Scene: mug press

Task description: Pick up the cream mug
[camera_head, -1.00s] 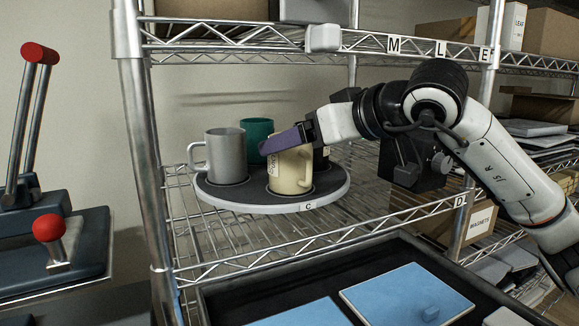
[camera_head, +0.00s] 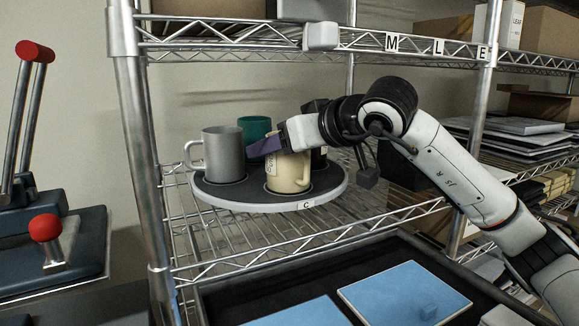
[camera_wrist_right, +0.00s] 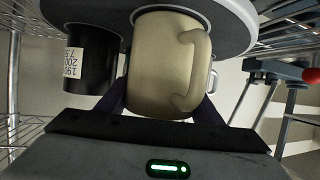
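The cream mug (camera_head: 288,174) stands upright on the round grey turntable (camera_head: 238,204), its handle toward the right. It fills the middle of the right wrist view (camera_wrist_right: 165,65), handle on the right. My right gripper (camera_head: 268,147) is at the mug's upper part, with one purple finger showing at its left. In the wrist view, one dark finger shows on each side of the mug; the fingertips are hidden behind it. The fingers look open around the mug, and no firm grip is visible. My left gripper is not in view.
A grey mug (camera_head: 224,155) stands close left of the cream mug, and a teal mug (camera_head: 254,129) behind. A black mug with a label (camera_wrist_right: 90,58) is close on the other side. Wire shelf posts and the shelf above (camera_head: 240,42) bound the space.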

